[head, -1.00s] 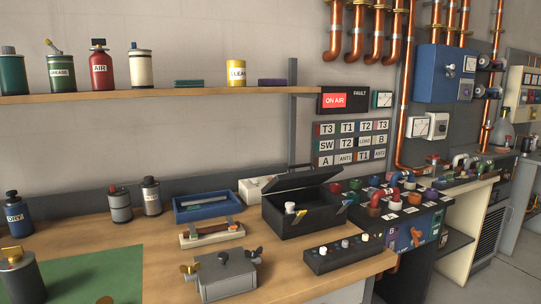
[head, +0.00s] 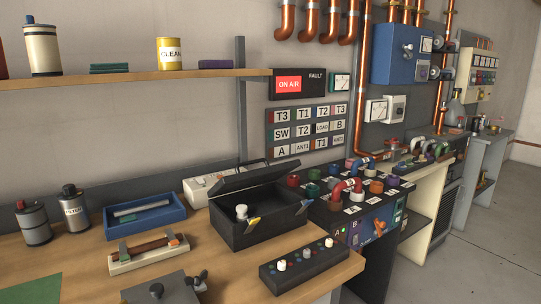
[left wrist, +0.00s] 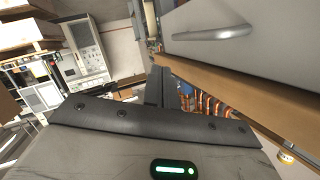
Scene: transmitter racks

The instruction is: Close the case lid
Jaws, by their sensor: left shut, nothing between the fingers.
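The black case (head: 272,233) stands on the wooden bench in the head view. Its lid (head: 262,177) is raised at the rear, with a handle along its top edge. A white-topped item (head: 241,212) shows inside the case. A yellow latch and a blue-grey latch show on its front edge. My left gripper (left wrist: 158,85) shows in the left wrist view as dark fingers closed together, with nothing held. It is not in the head view, and the case is not recognisable in the wrist view. My right gripper is in neither view.
A black box with knobs (head: 303,263) sits in front of the case. A blue tray (head: 140,222), a cream holder with a brown bar (head: 150,254) and a grey metal box (head: 165,290) stand to the left. A white box (head: 205,190) is behind. Bare bench lies between them.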

